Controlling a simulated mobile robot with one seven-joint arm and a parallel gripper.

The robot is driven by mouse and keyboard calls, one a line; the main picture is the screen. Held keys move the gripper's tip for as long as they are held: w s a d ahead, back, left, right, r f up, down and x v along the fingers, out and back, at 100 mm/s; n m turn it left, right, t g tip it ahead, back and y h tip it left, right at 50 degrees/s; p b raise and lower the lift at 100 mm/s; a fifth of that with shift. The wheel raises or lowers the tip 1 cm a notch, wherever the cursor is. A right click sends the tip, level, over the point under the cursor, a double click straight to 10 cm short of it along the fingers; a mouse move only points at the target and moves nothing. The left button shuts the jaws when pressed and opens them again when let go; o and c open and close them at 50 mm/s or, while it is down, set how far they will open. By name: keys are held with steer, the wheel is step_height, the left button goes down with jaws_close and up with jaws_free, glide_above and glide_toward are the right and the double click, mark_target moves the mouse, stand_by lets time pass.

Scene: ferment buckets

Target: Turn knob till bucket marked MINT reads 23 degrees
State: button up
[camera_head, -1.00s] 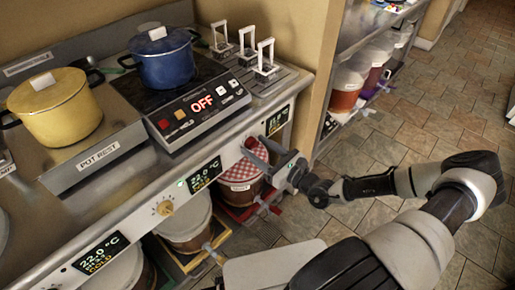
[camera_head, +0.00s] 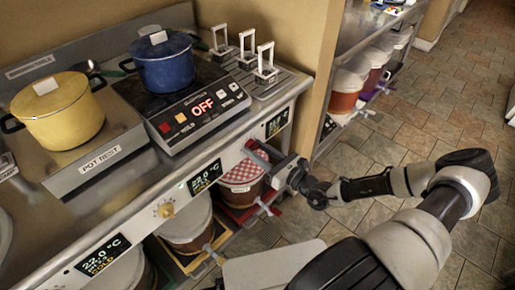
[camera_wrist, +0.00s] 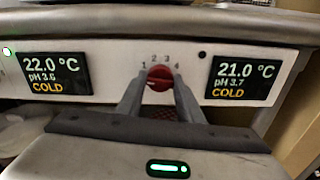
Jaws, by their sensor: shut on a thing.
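My gripper (camera_wrist: 160,88) is shut on a red knob (camera_wrist: 160,73) on the counter's front panel, with a finger on each side. The marks 1 to 4 arch above the knob. In the head view my gripper (camera_head: 257,153) reaches the panel from the right. The display left of the knob (camera_wrist: 56,75) reads 22.0 °C, pH 3.6, COLD. The display on its right (camera_wrist: 242,82) reads 21.0 °C, pH 3.7, COLD. A bucket with a red-and-white checked cover (camera_head: 240,165) stands below the gripper. I cannot read its label, and I cannot see which bucket is marked MINT.
Another knob, yellowish (camera_head: 166,210), sits further left, with a 22.0 °C display (camera_head: 103,254) beyond it. A white-covered bucket (camera_head: 188,222) stands below. A yellow pot (camera_head: 58,116) and a blue pot (camera_head: 164,62) stand on top. Floor at right is clear.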

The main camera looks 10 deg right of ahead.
steer(key=shift+r+m+p, duration=0.15)
steer(key=shift+m+p, duration=0.85)
steer(key=shift+m, duration=0.2)
steer(key=m+p, duration=0.1)
steer(key=m, duration=0.2)
steer(key=shift+m+p, duration=0.3)
steer(key=shift+p, duration=0.05)
steer(key=m, duration=0.3)
steer(key=m+p, duration=0.1)
steer(key=m, duration=0.2)
steer(key=shift+f+m, duration=0.2)
steer(key=shift+m, duration=0.1)
steer(key=o, duration=1.1)
steer(key=shift+c, duration=0.2)
